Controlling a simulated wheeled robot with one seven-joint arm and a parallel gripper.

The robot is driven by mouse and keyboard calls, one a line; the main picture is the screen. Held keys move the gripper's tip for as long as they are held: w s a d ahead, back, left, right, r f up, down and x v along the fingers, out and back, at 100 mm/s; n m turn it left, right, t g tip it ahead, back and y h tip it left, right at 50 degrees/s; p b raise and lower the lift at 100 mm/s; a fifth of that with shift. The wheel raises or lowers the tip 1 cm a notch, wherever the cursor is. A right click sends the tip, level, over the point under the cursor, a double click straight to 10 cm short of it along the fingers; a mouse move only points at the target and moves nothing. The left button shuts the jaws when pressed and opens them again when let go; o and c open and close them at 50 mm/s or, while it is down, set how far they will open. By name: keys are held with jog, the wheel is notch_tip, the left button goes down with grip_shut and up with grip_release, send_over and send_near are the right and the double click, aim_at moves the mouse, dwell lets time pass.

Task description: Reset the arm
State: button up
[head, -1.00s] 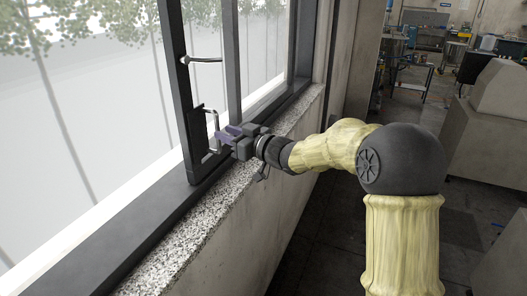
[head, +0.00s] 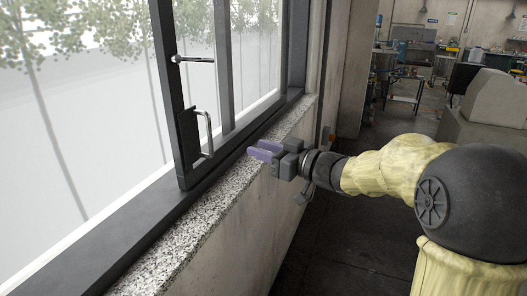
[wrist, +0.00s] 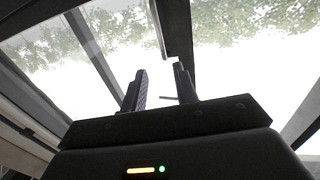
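My gripper (head: 262,151) is over the speckled stone sill, to the right of the window handle and apart from it. In the wrist view its two fingers (wrist: 161,92) stand apart with nothing between them. My arm reaches in from the right of the head view in a pale yellow cover.
A dark-framed window (head: 170,105) stands at the left, with a metal bar handle (head: 208,133) and a lever (head: 193,59) on its frame. The granite sill (head: 205,217) runs below it. Grey machine housings (head: 497,97) and a cart stand at the back right. The floor between is clear.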

jog(key=s+d+f+m+t+h+b, duration=0.1)
jog(key=d+f+m+t+h, duration=0.1)
jog(key=d+f+m+h, duration=0.85)
jog(key=s+d+f+g+h, duration=0.2)
jog(key=s+f+g, duration=0.2)
jog(key=s+f, duration=0.5)
jog(key=s+d+f+g+h, duration=0.2)
jog(key=s+f+g, duration=0.3)
jog(key=s+f, duration=0.3)
jog(key=s+d, duration=0.1)
jog(key=s, duration=0.3)
jog(key=shift+s+d+f+m+b, duration=0.15)
jog(key=shift+d+f+m+b, duration=0.05)
jog(key=shift+f+m+b, duration=0.2)
jog(key=shift+h, duration=0.25)
